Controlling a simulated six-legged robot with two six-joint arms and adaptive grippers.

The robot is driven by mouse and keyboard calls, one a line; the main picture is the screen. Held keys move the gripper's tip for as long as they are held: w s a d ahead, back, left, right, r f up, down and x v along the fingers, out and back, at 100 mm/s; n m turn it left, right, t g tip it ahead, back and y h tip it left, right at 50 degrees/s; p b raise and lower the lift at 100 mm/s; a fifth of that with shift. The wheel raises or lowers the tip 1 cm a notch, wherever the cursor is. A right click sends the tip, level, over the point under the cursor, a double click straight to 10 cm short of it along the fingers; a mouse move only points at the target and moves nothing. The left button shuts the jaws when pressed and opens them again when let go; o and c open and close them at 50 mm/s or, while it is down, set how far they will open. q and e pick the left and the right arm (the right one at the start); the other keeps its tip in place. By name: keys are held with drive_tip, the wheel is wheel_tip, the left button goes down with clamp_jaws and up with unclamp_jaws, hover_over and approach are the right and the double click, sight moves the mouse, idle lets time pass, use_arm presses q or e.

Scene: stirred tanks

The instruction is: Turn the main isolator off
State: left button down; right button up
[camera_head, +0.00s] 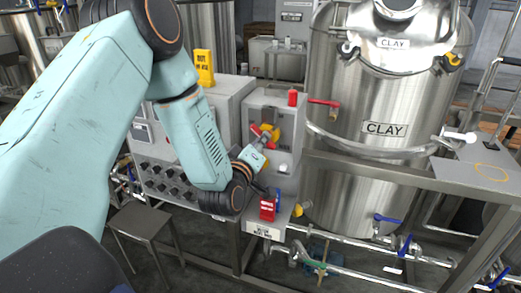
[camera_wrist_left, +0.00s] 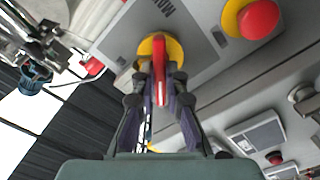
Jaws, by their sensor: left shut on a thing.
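The main isolator is a red handle (camera_wrist_left: 159,82) on a yellow round plate (camera_wrist_left: 147,47), set on a grey panel near the top of the left wrist view. In the head view its yellow and red parts (camera_head: 272,132) show on the front of a grey box, partly hidden by my wrist. My left gripper (camera_wrist_left: 160,88) is shut on the red handle, one dark finger on each side. It also shows small in the head view (camera_head: 263,143). In the wrist view the handle points down the picture, along the fingers. My right gripper is out of view.
A red mushroom button on a yellow base (camera_wrist_left: 250,17) sits beside the isolator. A red box (camera_head: 268,207) stands below my wrist. A steel tank marked CLAY (camera_head: 350,90) is close to the right. A grey stool (camera_head: 140,222) stands in front of the knob panel.

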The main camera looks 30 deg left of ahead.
use_arm(q)
drive_tip(key=shift+w+r+n+b, duration=0.1)
drive_tip(key=shift+n+b, duration=1.55)
drive_tip(key=shift+n, duration=0.35)
drive_tip(key=shift+w+r+n+b, duration=0.1)
drive_tip(key=shift+n+b, duration=1.55)
drive_tip(key=shift+n, duration=0.35)
drive_tip(key=c, duration=1.4)
unclamp_jaws()
drive_tip(key=shift+s, duration=0.1)
drive_tip(key=shift+w+f, duration=0.2)
drive_tip(key=shift+f, duration=0.1)
drive_tip(key=v, duration=0.7)
drive_tip(key=shift+s, duration=0.25)
